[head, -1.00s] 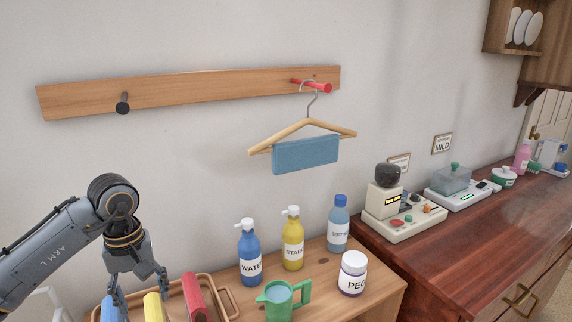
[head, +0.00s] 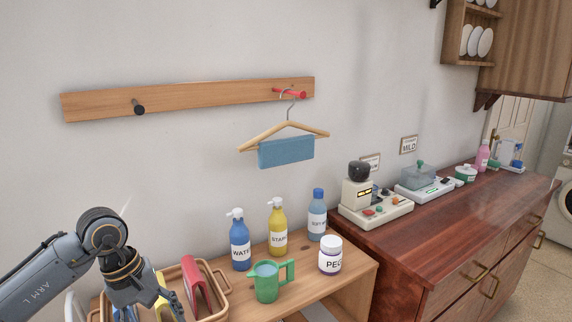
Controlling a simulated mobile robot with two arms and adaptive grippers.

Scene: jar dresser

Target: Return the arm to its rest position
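My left gripper (head: 143,308) reaches in from the left, pointing down over the left part of a wooden tray (head: 222,300). Its fingers look spread, with the tips near the bottom edge of the picture. In the tray are a red cloth-like piece (head: 196,284), a yellow piece (head: 166,308) and a blue piece (head: 122,314), the last two partly hidden by the gripper. I cannot make out anything held. My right arm and gripper are not in view.
A green mug (head: 266,284), blue bottle (head: 240,245), yellow bottle (head: 277,230), light blue bottle (head: 317,218) and white jar (head: 330,257) stand right of the tray. A hanger with blue cloth (head: 286,152) hangs from the wall rail (head: 190,97). A dark dresser (head: 440,230) stands right.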

